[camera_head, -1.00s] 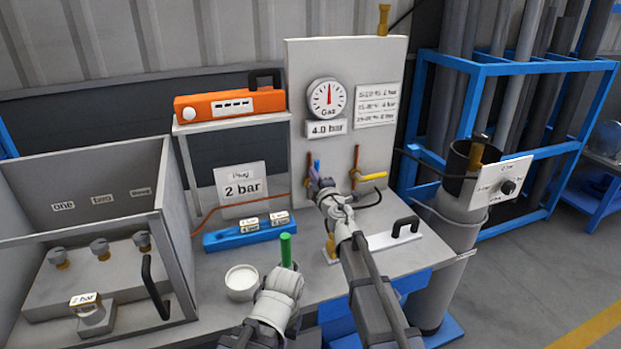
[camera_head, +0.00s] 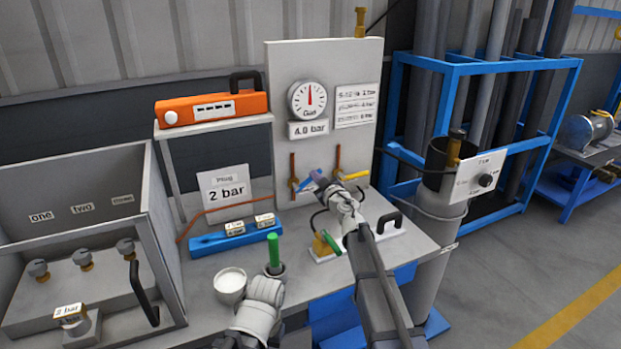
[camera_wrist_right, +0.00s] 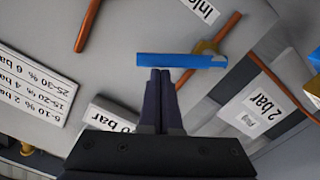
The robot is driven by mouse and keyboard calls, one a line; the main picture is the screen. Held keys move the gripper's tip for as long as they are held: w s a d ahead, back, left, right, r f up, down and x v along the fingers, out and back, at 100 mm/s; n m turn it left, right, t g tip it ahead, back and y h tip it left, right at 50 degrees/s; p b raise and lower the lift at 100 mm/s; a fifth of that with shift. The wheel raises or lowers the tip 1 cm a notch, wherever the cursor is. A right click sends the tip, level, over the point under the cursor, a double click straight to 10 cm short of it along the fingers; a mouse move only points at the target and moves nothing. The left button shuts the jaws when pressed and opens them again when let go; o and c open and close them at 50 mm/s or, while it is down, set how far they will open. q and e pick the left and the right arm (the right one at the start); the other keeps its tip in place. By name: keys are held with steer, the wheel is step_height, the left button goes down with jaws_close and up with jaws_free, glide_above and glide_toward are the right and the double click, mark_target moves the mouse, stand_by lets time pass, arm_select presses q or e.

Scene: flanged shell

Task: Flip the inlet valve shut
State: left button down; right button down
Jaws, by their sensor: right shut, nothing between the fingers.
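The inlet valve is a brass body (camera_wrist_right: 207,47) on a copper pipe, with a blue lever (camera_wrist_right: 180,61) close to a partly visible label (camera_wrist_right: 203,9) starting "Inl". In the head view the blue lever (camera_head: 307,181) slants up to the right, across the pipe. My right gripper (camera_wrist_right: 160,74) is shut and empty. Its fingertips are at the blue lever's edge, near its free end; I cannot tell whether they touch. In the head view the right gripper (camera_head: 322,184) is small beside the lever. Part of my left arm shows at the bottom, but its fingers do not.
A second valve with a yellow lever (camera_head: 355,175) is just right. The gauge (camera_head: 307,97) and a 4.0 bar sign (camera_head: 308,129) are above. A green rod (camera_head: 274,250), a white bowl (camera_head: 230,284) and a black handle (camera_head: 389,222) are on the bench.

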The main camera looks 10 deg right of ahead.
steer(key=f+m+b, duration=0.1)
steer(key=d+f+m, duration=0.1)
steer(key=m, duration=0.1)
steer(key=d+f+m+b, duration=0.1)
steer(key=shift+w+f+m+b, duration=0.1)
steer(key=shift+w+m+b, duration=0.25)
steer(key=shift+m, duration=0.05)
stand_by(0.8)
steer(key=s+d+r+p, duration=0.3)
steer(key=s+r+p, duration=0.1)
steer(key=s, duration=0.6)
steer(key=shift+s+d, duration=0.15)
steer(key=shift+d, duration=0.05)
